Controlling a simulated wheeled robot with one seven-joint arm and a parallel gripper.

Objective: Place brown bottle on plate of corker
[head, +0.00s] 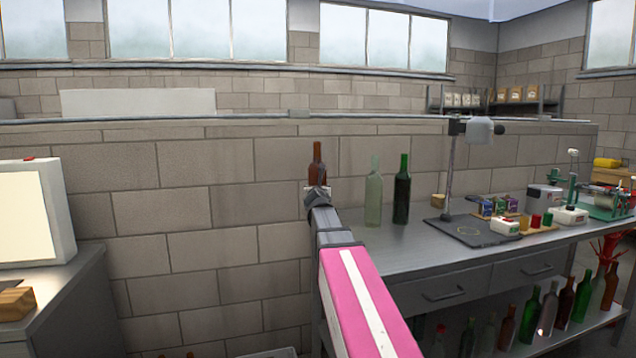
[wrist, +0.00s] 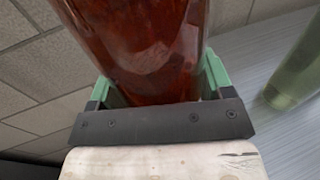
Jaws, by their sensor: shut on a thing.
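The brown bottle (head: 317,163) is upright in the head view, held up at the end of my arm, left of the steel bench. It also fills the upper middle of the wrist view (wrist: 140,40). My gripper (head: 318,190) is shut on it, with the green fingers (wrist: 160,85) on both sides of the glass. A stand with a dark flat base plate (head: 470,232), an upright post and a grey head (head: 480,130) stands on the bench to the right; it looks like the corker. A faint yellowish ring shows on its plate, which is bare.
A pale green bottle (head: 374,192) and a dark green bottle (head: 402,190) stand on the bench (head: 400,258) between my gripper and the stand. Several bottles fill the lower shelf.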

